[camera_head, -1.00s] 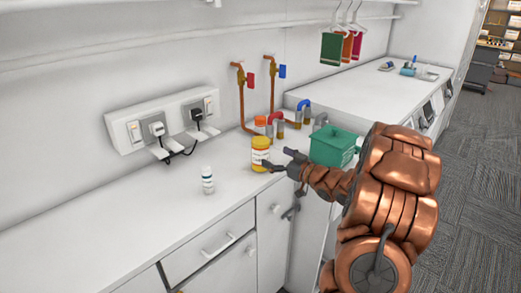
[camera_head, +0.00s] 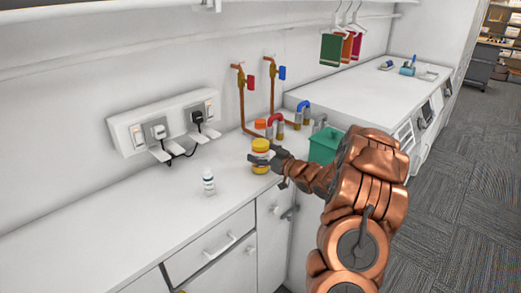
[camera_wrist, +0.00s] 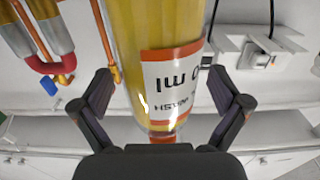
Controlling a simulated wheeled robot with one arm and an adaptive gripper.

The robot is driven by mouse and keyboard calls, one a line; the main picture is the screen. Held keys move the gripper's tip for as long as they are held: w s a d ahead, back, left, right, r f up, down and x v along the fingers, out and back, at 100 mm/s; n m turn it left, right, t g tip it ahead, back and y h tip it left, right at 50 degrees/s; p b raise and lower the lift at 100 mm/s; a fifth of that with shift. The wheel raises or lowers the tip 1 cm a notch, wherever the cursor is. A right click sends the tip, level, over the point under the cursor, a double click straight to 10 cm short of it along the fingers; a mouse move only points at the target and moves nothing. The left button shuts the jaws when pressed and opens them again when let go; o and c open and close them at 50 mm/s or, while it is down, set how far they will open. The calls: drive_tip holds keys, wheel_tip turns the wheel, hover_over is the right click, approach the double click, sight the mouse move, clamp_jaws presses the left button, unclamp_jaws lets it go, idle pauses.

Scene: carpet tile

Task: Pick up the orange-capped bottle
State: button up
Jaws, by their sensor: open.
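My gripper (camera_head: 266,156) is at the yellow bottle. In the wrist view its fingers (camera_wrist: 161,92) are open on either side of the yellow bottle, with gaps left and right.
A small white bottle (camera_head: 208,182) stands to the left on the counter. Copper pipes with red and blue handles (camera_head: 281,73) rise behind. A green bin (camera_head: 325,146) is close on the right. Sockets with plugs (camera_head: 165,120) are on the wall.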

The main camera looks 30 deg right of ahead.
drive_tip(key=shift+w, duration=0.1)
drive_tip(key=shift+c, duration=0.3)
drive_tip(key=c, duration=1.6)
